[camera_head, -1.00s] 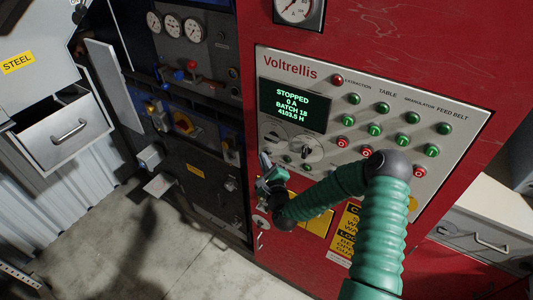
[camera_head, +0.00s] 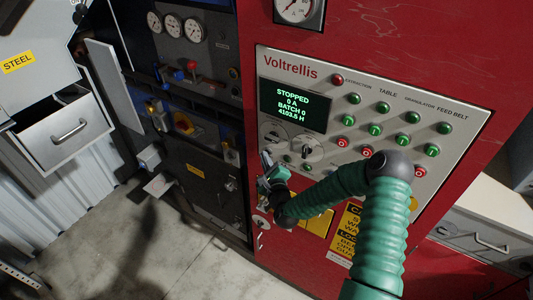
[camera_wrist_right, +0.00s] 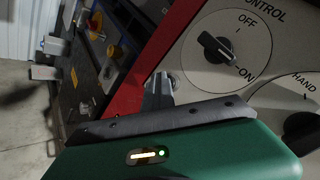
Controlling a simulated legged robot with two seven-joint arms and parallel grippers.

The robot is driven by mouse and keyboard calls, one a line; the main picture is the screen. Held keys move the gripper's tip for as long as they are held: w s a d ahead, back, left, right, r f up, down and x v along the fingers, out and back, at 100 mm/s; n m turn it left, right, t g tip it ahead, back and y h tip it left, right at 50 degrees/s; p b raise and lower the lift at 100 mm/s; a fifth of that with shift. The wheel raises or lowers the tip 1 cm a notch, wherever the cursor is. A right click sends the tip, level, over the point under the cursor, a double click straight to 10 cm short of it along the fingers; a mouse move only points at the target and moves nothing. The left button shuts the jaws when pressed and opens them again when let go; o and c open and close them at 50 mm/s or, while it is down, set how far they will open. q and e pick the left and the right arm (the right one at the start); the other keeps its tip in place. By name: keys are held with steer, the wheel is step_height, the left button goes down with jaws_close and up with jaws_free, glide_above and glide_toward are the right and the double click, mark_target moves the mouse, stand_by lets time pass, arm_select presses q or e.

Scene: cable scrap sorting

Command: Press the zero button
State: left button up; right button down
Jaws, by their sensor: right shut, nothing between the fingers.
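The grey control panel (camera_head: 385,92) is on the red machine. Its dark display (camera_head: 293,103) reads STOPPED, 0 A, BATCH 0, 4103.5 H in green. My right gripper (camera_head: 265,159) is shut and empty, with its tips at the panel's lower left edge, below the control knob. The right wrist view also shows its fingertips (camera_wrist_right: 160,87) in front of a small round metal part (camera_wrist_right: 174,79), which they partly cover. I cannot read a label there, and the zero button is not clearly identifiable. Contact cannot be told for sure. My left gripper is out of view.
The control knob (camera_wrist_right: 218,48) points towards ON, close to my fingertips. A second knob (camera_head: 308,148) is to its right. Several green and red buttons fill the panel's right side. A dark panel with gauges (camera_head: 173,27) and an open drawer (camera_head: 69,132) are at left.

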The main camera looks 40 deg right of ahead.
steer(key=shift+s+a, duration=0.3)
steer(key=shift+a, duration=0.4)
steer(key=shift+a, duration=0.1)
steer(key=shift+s+a, duration=0.35)
steer(key=shift+a, duration=0.4)
steer(key=shift+s+a, duration=0.3)
steer(key=shift+a, duration=0.45)
steer(key=shift+s+a, duration=0.35)
steer(key=shift+a, duration=0.4)
